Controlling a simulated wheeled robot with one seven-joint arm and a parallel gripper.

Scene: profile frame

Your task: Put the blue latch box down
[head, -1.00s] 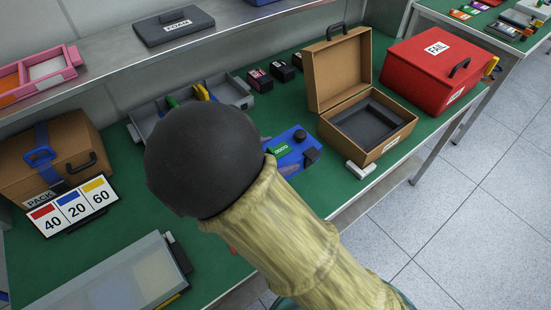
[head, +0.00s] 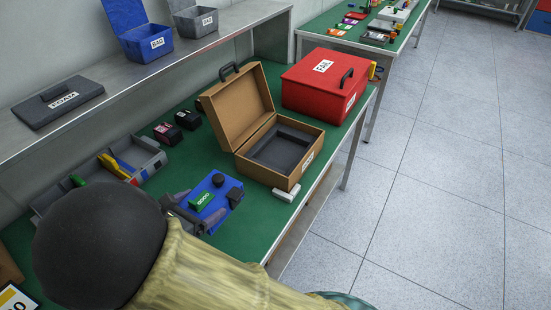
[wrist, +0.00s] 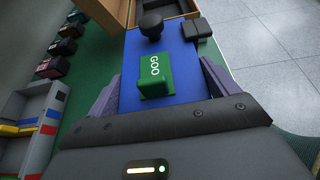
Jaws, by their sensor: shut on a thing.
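The blue latch box (head: 229,187) is near the middle of the green bench in the head view, left of the open brown case. It has a black knob, a dark block and a green GOOD-marked piece on top. My gripper (head: 185,212) is shut on it, partly hidden behind my arm. In the wrist view the blue latch box (wrist: 184,57) sits between the two fingers of my gripper (wrist: 160,92), one on each side. Its underside is hidden, so I cannot tell whether it touches the bench.
The open brown case (head: 240,115) with a dark insert stands just right of the box, and a red FAIL case (head: 312,84) beyond it. A grey divided tray (head: 148,150) and small dark blocks (head: 168,133) lie left. A white piece (head: 286,194) lies at the bench's front edge.

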